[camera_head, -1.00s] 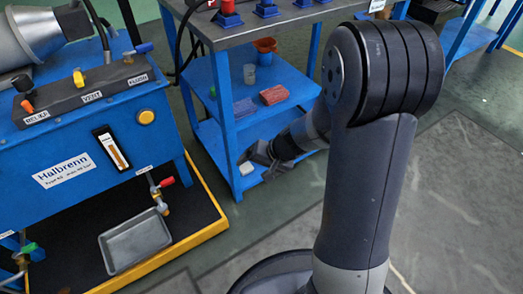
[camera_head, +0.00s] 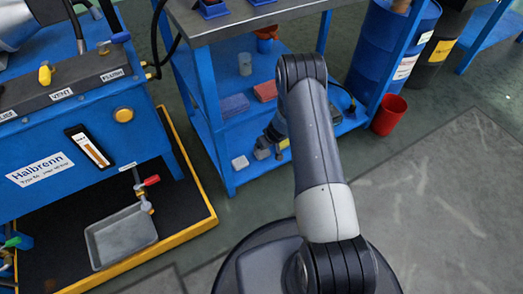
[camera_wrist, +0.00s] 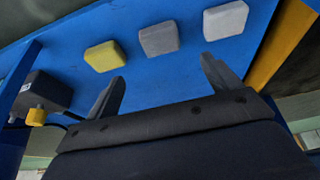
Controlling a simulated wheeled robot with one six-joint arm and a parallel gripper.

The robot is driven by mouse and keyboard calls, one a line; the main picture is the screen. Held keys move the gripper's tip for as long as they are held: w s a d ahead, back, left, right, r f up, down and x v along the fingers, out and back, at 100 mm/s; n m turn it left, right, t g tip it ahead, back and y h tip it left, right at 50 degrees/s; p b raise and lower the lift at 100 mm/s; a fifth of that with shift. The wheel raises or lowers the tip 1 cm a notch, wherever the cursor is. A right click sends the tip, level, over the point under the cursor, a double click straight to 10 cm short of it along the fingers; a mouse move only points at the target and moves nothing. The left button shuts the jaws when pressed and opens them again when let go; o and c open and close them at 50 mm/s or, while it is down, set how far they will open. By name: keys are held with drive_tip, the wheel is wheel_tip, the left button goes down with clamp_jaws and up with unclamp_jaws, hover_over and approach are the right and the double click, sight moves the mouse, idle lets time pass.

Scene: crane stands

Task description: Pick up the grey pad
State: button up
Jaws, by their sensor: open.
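The grey pad (camera_head: 262,154) lies on the lower blue shelf of the stand, between a paler, whitish pad (camera_head: 240,162) and a yellow pad (camera_head: 284,144). In the wrist view, the grey pad (camera_wrist: 159,39) is the middle one of the row, with the whitish pad (camera_wrist: 225,20) to its right and the yellow pad (camera_wrist: 101,56) to its left. My gripper (camera_wrist: 163,69) is open and empty. Its fingertips point toward the grey pad, one on each side of its line, and are apart from it. In the head view my arm partly hides the gripper.
The middle shelf (camera_head: 222,122) above holds a blue block (camera_head: 234,104), a red block (camera_head: 265,91) and a grey cup (camera_head: 245,64). A blue stand post (camera_head: 209,125) stands left of the pads. A red bucket (camera_head: 388,115) is on the floor at right.

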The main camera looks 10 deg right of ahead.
sight(263, 152)
drive_tip(key=b+x, duration=0.2)
drive_tip(key=x, duration=0.8)
drive_tip(key=shift+s, duration=0.15)
drive_tip(key=shift+c, duration=0.3)
drive_tip(key=c, duration=1.1)
drive_tip(key=shift+r, duration=0.1)
